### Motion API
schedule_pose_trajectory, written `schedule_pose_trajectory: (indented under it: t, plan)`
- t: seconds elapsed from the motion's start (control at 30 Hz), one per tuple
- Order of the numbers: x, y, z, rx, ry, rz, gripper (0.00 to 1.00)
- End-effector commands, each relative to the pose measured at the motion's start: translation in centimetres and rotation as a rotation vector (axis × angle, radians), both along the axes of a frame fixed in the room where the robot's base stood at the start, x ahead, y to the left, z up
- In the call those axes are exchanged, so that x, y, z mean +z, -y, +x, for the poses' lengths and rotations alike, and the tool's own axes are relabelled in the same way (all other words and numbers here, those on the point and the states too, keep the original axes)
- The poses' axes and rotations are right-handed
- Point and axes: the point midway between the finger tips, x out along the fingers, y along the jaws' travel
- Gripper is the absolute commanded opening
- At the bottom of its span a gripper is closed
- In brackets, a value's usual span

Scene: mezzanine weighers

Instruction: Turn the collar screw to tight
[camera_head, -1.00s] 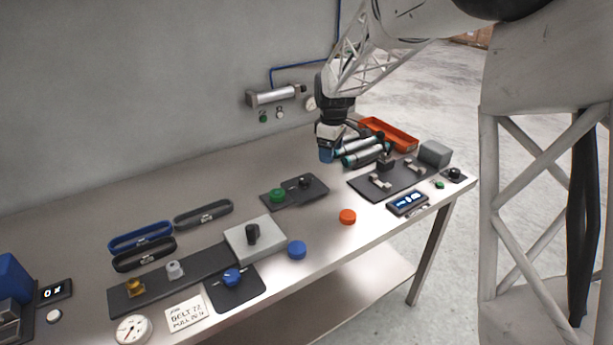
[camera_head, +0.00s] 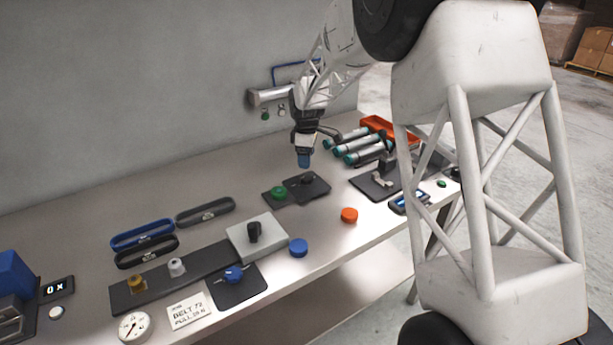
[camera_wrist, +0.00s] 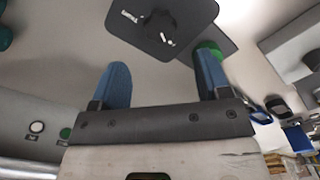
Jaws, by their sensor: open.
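My gripper (camera_head: 303,160) is above the table, just behind and over a dark plate (camera_head: 322,190) with a black knob (camera_head: 307,178). In the wrist view my gripper (camera_wrist: 162,72) shows two blue fingers apart with nothing between them. The black knob (camera_wrist: 160,24) stands on the dark plate (camera_wrist: 124,28) ahead of the fingertips, with white marks beside it. No readable label names the collar screw; this black knob is the turnable part nearest my gripper. A blue knob with a pale pointer (camera_head: 234,275) sits on another dark plate at the front.
A green knob (camera_head: 279,192) stands left of the black knob. An orange cap (camera_head: 349,215) and a blue cap (camera_head: 298,247) lie toward the front edge. Teal-ended cylinders (camera_head: 360,149) and an orange tray (camera_head: 375,126) are to the right. The table behind the plate is clear.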

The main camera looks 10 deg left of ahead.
Motion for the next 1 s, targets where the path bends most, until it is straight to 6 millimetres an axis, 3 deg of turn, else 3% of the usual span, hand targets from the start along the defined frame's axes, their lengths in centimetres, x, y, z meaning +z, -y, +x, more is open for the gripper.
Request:
schedule_pose_trajectory:
  t: [0.27, 0.73, 1.0]
  plan:
    - [-1.3, 0.0, 0.0, -0.001, -0.001, -0.001, 0.7]
    - [-6.6, 0.0, 0.0, -0.001, -0.002, -0.001, 0.7]
    - [-7.7, 0.0, 0.0, -0.001, 0.0, 0.0, 0.7]
